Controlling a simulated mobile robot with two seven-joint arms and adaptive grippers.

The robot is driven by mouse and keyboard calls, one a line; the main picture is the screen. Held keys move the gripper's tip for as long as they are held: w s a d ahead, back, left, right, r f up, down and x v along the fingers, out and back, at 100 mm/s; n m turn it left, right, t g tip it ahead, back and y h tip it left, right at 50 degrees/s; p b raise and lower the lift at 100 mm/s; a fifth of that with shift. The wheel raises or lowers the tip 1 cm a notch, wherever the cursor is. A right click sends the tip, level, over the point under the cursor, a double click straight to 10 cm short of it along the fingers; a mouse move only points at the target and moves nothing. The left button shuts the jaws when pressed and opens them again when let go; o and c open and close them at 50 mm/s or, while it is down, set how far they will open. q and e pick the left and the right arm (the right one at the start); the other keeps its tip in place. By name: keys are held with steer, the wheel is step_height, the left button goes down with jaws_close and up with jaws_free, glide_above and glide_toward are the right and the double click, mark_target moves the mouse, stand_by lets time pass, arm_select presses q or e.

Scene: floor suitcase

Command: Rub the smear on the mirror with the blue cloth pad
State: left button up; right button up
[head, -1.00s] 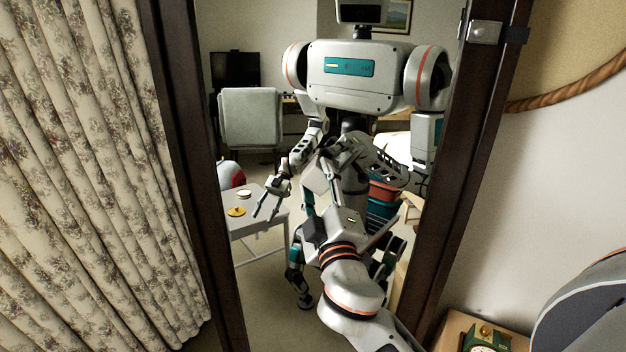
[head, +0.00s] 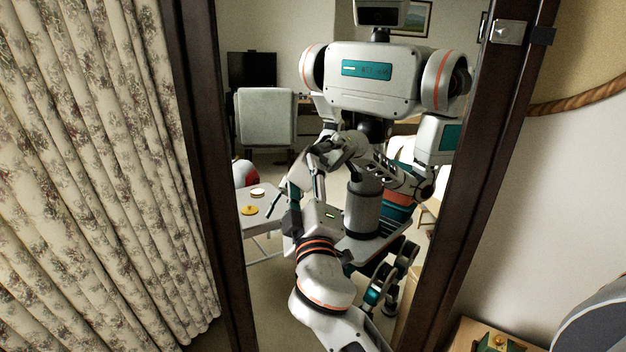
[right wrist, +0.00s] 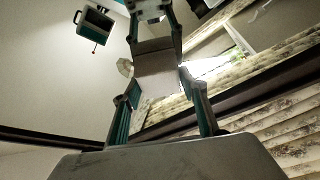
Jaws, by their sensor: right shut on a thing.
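The tall mirror (head: 262,295) stands in a dark wooden frame ahead of me and reflects my body and the room. My right arm comes up from the bottom of the head view, and its gripper (head: 305,182) is at the glass's middle, overlapping my reflection. In the right wrist view its two teal-sided fingers (right wrist: 160,92) are shut on a pale, greyish flat block (right wrist: 157,78), likely the pad; no blue shows on it. The gripper's reflection lies just beyond it. I cannot make out the smear. My left gripper is not directly in view.
A flowered curtain (head: 90,180) hangs left of the mirror. At the lower right is a wooden stand with a green object (head: 495,343), beside a grey rounded thing (head: 595,325). A rope (head: 580,103) hangs on the right wall. The table and chair show only as reflections.

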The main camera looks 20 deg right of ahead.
steer(key=shift+w+a, duration=0.4)
steer(key=shift+a, duration=0.1)
steer(key=shift+s, duration=0.1)
